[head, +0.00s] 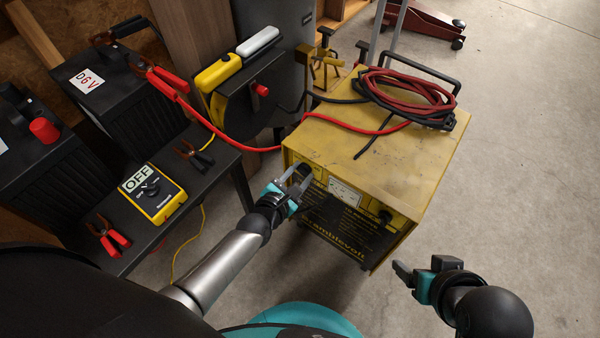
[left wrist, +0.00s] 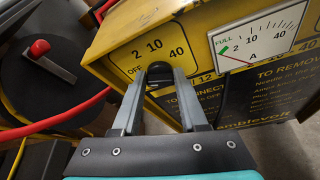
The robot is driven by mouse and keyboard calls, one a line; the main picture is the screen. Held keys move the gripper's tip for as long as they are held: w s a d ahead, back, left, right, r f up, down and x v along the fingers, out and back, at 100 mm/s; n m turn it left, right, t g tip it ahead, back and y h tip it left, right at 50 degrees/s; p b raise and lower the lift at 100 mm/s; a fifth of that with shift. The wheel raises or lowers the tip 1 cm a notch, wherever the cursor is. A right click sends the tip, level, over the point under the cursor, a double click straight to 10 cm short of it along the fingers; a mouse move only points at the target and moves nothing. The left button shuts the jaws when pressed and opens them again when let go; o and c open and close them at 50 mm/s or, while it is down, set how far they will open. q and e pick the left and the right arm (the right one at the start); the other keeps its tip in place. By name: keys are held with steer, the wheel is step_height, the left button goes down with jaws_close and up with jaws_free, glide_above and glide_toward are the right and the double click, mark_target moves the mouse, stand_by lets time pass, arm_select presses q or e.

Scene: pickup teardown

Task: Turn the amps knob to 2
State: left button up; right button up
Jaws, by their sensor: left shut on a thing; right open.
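The yellow charger (head: 400,160) stands on the floor with its front panel towards me. The black amps knob (left wrist: 160,72) is at the panel's left, under a dial marked OFF, 2, 10 and 40. My left gripper (head: 300,180) is at this knob and shut on it; in the left wrist view the two fingers (left wrist: 158,95) flank it. The knob's pointer is hidden, so I cannot tell its setting. The ammeter (left wrist: 258,38) is right of the dial; it also shows in the head view (head: 344,194). My right gripper (head: 426,271) is open and empty, right of the charger.
Red and black cables (head: 410,93) lie coiled on the charger. A black bench (head: 215,170) at the left holds a yellow multimeter (head: 153,193) reading OFF, clamps and black batteries. A red cable runs from the bench to the charger. Bare concrete floor (head: 530,150) lies to the right.

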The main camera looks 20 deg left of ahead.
arm_select(q)
jaws_close()
